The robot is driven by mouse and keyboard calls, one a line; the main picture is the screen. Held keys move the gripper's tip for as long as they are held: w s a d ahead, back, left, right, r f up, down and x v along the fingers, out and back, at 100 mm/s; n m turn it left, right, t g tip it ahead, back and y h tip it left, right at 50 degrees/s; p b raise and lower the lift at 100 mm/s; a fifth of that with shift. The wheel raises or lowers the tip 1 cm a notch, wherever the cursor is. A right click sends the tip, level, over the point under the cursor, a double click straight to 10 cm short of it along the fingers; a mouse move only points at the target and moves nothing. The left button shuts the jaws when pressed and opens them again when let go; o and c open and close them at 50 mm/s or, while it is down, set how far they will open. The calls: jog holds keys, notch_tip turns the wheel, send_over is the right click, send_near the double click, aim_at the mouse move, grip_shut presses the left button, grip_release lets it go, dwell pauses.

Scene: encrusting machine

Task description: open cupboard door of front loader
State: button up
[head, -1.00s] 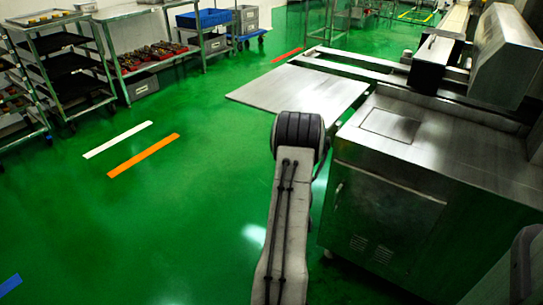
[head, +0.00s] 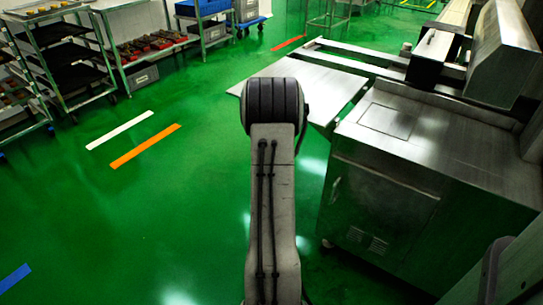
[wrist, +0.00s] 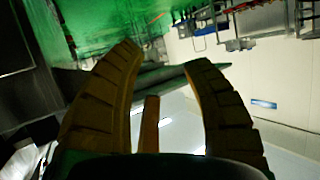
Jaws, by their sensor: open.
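The front loader is a steel machine (head: 450,165) at the right in the head view. Its cupboard door (head: 375,215) is the front panel below the flat top, with a small upright handle (head: 335,190) near its left edge and vent slots low down. The door looks shut. My arm stands up in the middle of the head view, left of the machine and apart from the handle in the picture; the gripper is hidden there. In the wrist view my gripper (wrist: 163,66) has its two ridged fingers spread, with nothing between them. The handle does not show clearly in the wrist view.
A flat steel table (head: 320,85) extends behind my arm from the machine. Shelf racks (head: 65,60) and carts with trays stand at the upper left. The green floor (head: 150,210) on the left is clear, with white and orange strips.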

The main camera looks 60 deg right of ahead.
jog(key=shift+r, duration=0.1)
dwell(0.6)
jog(key=w+a+r+n+y+p, duration=0.35)
jog(key=a+r+p, duration=0.35)
jog(key=a+r, duration=0.45)
jog(key=w+a+r+n+y+p, duration=0.2)
jog(key=w+a+r+y+p, duration=0.15)
jog(key=a+r+p, duration=0.55)
jog(key=s+a+r+n+g+y+p, duration=0.2)
jog(key=s+a+r+p, duration=0.3)
jog(key=s+a+r, duration=0.3)
jog(key=s+a+r+n+g+y+p, duration=0.2)
jog(key=s+a+r+n+p, duration=0.1)
jog(key=s+a+r, duration=0.5)
jog(key=s+a+p, duration=0.1)
jog(key=s+a, duration=0.2)
jog(key=a, duration=0.2)
jog(key=shift+a+r+p, duration=0.25)
jog(key=shift+r+p, duration=0.1)
jog(key=shift+p, duration=0.05)
jog(key=shift+w+f+n, duration=0.1)
jog(key=shift+n, duration=0.15)
